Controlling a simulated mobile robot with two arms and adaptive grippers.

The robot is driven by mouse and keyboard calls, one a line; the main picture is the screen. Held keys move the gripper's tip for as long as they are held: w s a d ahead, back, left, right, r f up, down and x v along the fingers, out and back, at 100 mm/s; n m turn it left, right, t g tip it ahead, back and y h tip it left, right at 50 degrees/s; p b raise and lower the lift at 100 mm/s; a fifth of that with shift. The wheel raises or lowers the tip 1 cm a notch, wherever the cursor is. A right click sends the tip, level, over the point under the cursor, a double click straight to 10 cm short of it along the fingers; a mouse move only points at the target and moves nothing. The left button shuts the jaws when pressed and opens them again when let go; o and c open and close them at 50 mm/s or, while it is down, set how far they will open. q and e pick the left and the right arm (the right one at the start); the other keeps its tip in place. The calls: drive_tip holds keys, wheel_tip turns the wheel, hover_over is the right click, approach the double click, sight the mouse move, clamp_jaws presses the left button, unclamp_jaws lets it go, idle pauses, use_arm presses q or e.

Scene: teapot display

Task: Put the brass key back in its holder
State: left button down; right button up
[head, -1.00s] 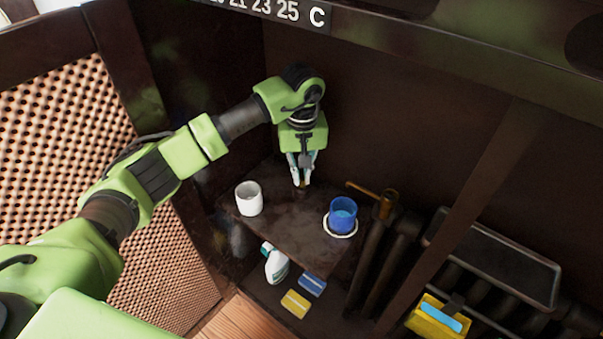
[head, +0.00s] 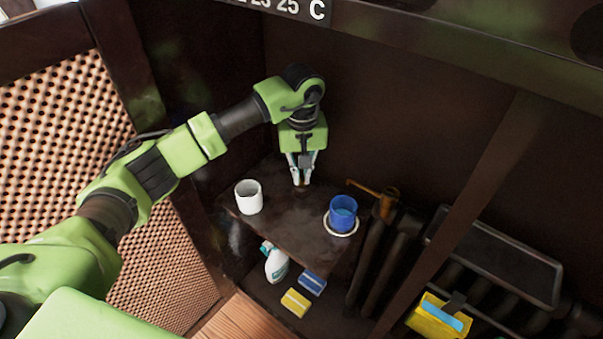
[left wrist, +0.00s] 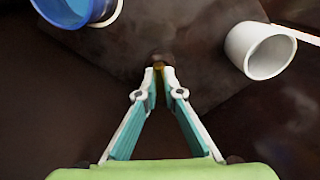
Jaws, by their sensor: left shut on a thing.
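My left gripper (head: 302,183) points down over the back of the dark corner shelf (head: 290,222). Its fingertips, also in the left wrist view (left wrist: 159,68), are closed together on a small brass-coloured piece (left wrist: 158,67), which I take to be the brass key. Only a little of it shows; the fingertips hide the rest. A small dark spot lies just past the tips at the shelf surface. I cannot tell if it is the holder, or whether the key touches it. My right gripper is not in view.
A white cup (head: 248,198) stands left of the gripper, and a blue cup (head: 342,214) on a pale saucer stands right. A brass fitting (head: 387,204) and dark pipes are further right. Dark walls close in behind. A spray bottle (head: 276,265) and sponges (head: 296,302) lie below.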

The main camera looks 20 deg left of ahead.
use_arm(q)
drive_tip(key=c, duration=2.1)
unclamp_jaws()
